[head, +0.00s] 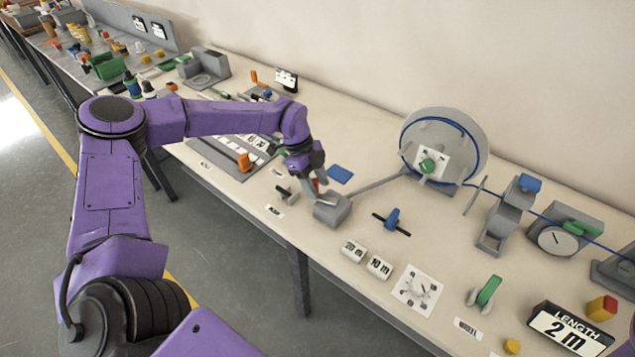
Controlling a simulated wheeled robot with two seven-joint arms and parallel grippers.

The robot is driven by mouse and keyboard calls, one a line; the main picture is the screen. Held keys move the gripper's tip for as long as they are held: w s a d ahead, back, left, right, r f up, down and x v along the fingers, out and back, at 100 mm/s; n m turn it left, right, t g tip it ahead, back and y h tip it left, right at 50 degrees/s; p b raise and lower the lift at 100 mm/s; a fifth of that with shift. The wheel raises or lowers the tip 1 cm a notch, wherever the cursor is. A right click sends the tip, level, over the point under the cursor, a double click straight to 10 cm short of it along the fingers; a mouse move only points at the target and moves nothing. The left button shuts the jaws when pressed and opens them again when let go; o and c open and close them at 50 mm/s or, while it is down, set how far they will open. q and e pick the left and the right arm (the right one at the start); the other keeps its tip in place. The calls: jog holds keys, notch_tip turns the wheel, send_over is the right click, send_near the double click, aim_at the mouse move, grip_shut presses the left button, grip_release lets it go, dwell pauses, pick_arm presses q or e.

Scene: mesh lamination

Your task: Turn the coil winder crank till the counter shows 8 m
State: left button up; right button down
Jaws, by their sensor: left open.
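The coil winder (478,140) is a grey drum with blue cable around it and a green knob at its hub, standing against the wall. A grey bar (378,182) runs from its lower left towards a grey block (333,209). I cannot tell for sure which part is the crank handle. The length counter (566,329) at the lower right reads 2 m. My left gripper (315,187) is open, pointing down just above and behind the grey block; a small red part shows by its fingers. Whether it touches anything is unclear. My right gripper is out of view.
Blue cable runs right from the drum past a grey stand (497,222) and a dial gauge (561,235). A blue-handled tool (392,219), white number blocks (378,267), a printed card (416,290) and a green-handled tool (487,291) lie in front. Trays and parts fill the table's left.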

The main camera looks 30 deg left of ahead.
pick_arm(q)
jog(key=shift+d+f, duration=0.25)
jog(key=shift+f, duration=0.4)
jog(key=shift+s, duration=0.15)
grip_shut()
